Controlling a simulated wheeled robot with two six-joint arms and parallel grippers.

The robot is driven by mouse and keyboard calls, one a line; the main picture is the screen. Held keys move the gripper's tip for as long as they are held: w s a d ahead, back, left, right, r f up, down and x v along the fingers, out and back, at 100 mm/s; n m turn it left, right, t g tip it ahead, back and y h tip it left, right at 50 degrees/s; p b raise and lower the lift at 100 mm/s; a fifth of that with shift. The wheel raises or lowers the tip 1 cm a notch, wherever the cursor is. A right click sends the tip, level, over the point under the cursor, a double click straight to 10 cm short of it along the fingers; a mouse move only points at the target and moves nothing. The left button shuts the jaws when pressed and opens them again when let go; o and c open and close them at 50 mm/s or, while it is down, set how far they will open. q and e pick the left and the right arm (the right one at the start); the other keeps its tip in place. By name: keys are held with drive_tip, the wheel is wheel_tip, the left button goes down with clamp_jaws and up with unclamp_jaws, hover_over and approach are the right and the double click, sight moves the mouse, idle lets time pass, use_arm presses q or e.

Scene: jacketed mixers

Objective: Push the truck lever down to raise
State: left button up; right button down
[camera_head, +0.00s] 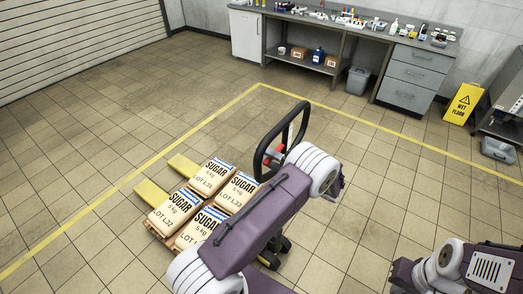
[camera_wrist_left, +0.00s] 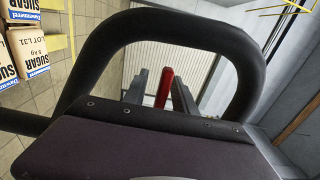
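The pallet truck's black loop handle (camera_head: 262,157) stands upright behind my left arm in the head view. It arches across the left wrist view (camera_wrist_left: 160,22). A red lever (camera_wrist_left: 165,88) shows inside the loop, between the two grey fingers of my left gripper (camera_wrist_left: 159,92). The fingers stand apart, with visible gaps beside the lever; I cannot tell whether they touch it. In the head view a small red part (camera_head: 274,154) shows inside the loop, and my arm hides much of the truck. My right gripper is not in view; only part of that arm shows.
Several sugar sacks (camera_head: 214,174) lie on a wooden pallet above the truck's yellow forks (camera_head: 152,194). A bench (camera_head: 345,27), a grey bin (camera_head: 357,80) and a yellow wet-floor sign (camera_head: 463,103) stand at the back. The tiled floor on the left is clear.

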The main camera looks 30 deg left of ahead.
use_arm(q)
drive_tip(key=shift+a+r, duration=0.1)
drive_tip(key=shift+a, duration=0.2)
drive_tip(key=shift+d, duration=0.3)
drive_tip(key=shift+a, duration=0.15)
clamp_jaws()
idle(0.8)
